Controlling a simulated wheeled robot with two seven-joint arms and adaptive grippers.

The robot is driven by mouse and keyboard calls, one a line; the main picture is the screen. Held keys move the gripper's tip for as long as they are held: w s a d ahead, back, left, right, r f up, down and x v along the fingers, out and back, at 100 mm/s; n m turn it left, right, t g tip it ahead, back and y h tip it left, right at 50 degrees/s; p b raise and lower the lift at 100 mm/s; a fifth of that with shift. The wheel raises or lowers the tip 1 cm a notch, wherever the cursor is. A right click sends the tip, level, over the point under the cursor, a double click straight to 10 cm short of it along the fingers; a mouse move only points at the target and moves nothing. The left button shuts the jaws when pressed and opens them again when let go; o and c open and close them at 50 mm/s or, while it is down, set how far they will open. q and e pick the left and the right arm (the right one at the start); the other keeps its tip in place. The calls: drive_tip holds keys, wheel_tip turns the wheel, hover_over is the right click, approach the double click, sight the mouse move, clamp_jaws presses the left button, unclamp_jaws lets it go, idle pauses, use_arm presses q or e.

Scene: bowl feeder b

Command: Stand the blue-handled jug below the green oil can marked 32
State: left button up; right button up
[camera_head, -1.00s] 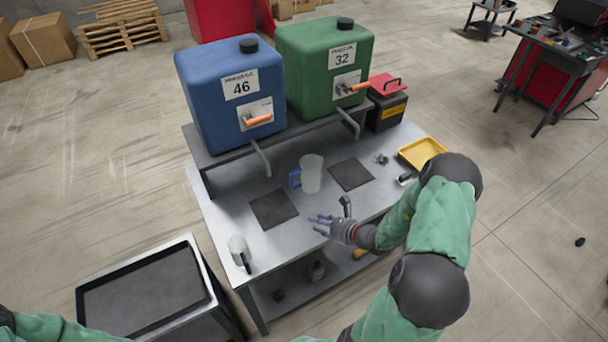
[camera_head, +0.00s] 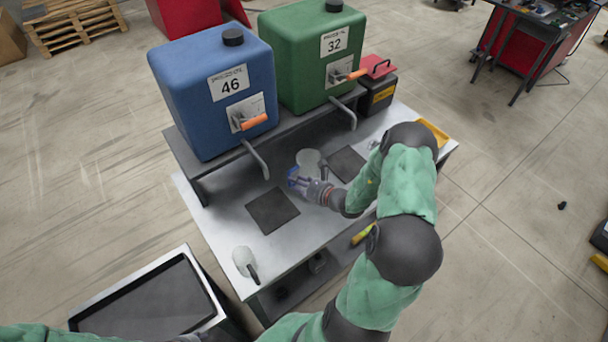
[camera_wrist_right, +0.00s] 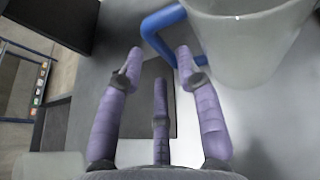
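The blue-handled jug (camera_head: 309,160) stands upright on the bench between two dark mats. Its blue handle (camera_wrist_right: 160,22) and pale body (camera_wrist_right: 250,45) show in the right wrist view. My right gripper (camera_head: 308,187) is at the handle side; in the wrist view its purple fingers (camera_wrist_right: 158,62) are spread, with fingertips close to the handle. Contact cannot be told. The green oil can marked 32 (camera_head: 312,60) sits on the raised shelf, with an orange-handled tap and a spout. The dark mat (camera_head: 347,164) lies below it. My left gripper is not visible.
The blue can marked 46 (camera_head: 213,95) stands left of the green one, above the other mat (camera_head: 272,210). A second pale jug with a dark handle (camera_head: 243,261) stands at the front left. A black box with a red top (camera_head: 377,90) is at right.

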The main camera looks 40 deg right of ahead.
sight(289, 186)
drive_tip(key=shift+b+x, duration=0.45)
drive_tip(key=shift+x, duration=2.3)
drive_tip(key=shift+s+f, duration=0.1)
drive_tip(key=shift+f, duration=0.05)
clamp_jaws()
